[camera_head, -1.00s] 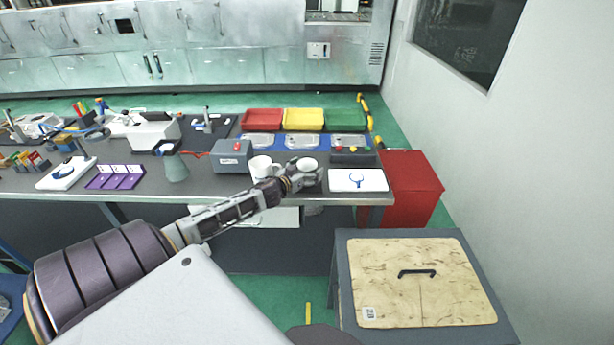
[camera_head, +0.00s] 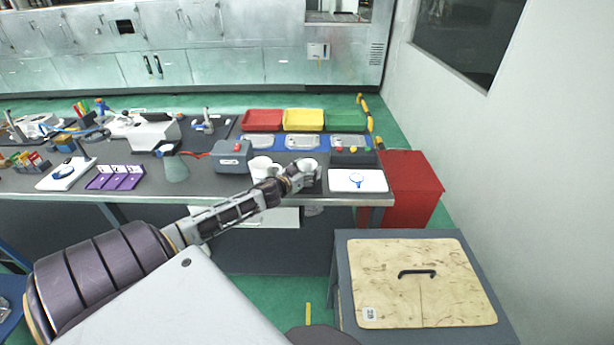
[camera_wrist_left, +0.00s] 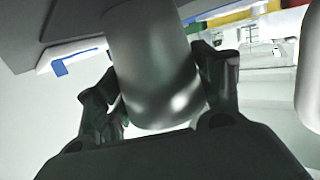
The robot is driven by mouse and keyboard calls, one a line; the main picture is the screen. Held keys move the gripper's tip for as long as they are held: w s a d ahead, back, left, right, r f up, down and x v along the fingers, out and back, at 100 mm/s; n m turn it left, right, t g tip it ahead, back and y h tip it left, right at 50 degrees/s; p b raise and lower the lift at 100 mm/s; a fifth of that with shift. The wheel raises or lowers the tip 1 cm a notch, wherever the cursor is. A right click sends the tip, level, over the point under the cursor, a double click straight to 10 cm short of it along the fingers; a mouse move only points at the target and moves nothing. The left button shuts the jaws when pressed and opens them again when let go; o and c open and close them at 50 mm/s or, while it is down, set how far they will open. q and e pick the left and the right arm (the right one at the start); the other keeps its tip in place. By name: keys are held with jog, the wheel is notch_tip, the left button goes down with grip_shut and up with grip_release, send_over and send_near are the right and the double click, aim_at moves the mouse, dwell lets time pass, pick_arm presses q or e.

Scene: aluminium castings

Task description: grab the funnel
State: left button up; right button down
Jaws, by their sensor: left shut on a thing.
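A pale, smooth, rounded vessel (camera_head: 307,164), which I take to be the funnel, is at the front edge of the bench, right of a white mug (camera_head: 261,168). My left gripper (camera_head: 303,178) reaches it from the front left and is shut on it. In the left wrist view the funnel (camera_wrist_left: 152,65) looks grey and shiny and sits between the two dark fingers of the gripper (camera_wrist_left: 158,105). Its far end runs out of that picture. I cannot tell whether it touches the bench. My right gripper is not in view.
A white board (camera_head: 357,181) lies to the right, a grey box (camera_head: 231,156) to the left. Red, yellow and green bins (camera_head: 303,119) stand behind. A red cabinet (camera_head: 412,187) is beside the bench.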

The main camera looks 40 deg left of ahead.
pick_arm(q)
jog(key=shift+r, duration=0.15)
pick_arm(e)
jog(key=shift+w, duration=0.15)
pick_arm(q)
jog(key=shift+r, duration=0.5)
notch_tip(320, 180, up, 9)
jog(key=p, duration=0.1)
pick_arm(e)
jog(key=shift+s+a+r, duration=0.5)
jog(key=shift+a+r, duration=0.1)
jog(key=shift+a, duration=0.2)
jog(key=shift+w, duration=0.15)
